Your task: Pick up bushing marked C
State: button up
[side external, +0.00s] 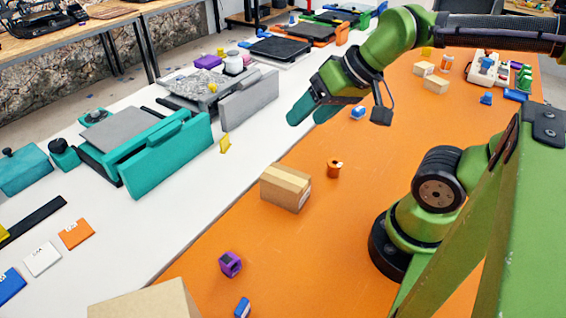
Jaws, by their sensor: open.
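My gripper (309,115), with teal fingers, is open and hangs above the border between the white and orange surfaces. Nothing shows between its fingers. A small orange-brown cylinder (334,170), which looks like a bushing, stands on the orange table below and to the right of the gripper, apart from it. A small blue piece (358,113) lies just right of the fingers. A purple piece with a dark opening (230,264) and another blue piece (242,307) lie near the front. I cannot read a letter C on any of them.
A cardboard box (287,187) sits left of the orange-brown cylinder, and a larger one (145,300) at the front edge. Teal (165,155) and grey (248,100) printers line the white table. Orange table (330,245) is clear in the middle.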

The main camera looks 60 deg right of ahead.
jog(key=w+d+f+m+g+h, duration=0.1)
jog(key=w+d+f+m+g, duration=0.2)
jog(key=d, duration=0.5)
jog(key=n+g, duration=0.4)
send_over(336, 163)
notch_tip(336, 163, down, 4)
jog(key=shift+h, duration=0.4)
jog(key=f, duration=1)
jog(key=shift+w+d+f, duration=0.15)
jog(key=shift+w+f, duration=0.25)
jog(key=shift+s+a+f, duration=0.1)
jog(key=shift+s+f, duration=0.1)
jog(key=shift+f, duration=1.15)
jog(key=shift+s+a+f, duration=0.1)
jog(key=shift+s+f, duration=0.1)
jog(key=shift+f, duration=1.15)
jog(key=shift+c, duration=0.4)
jog(key=c, duration=0.8)
jog(key=shift+r, duration=0.2)
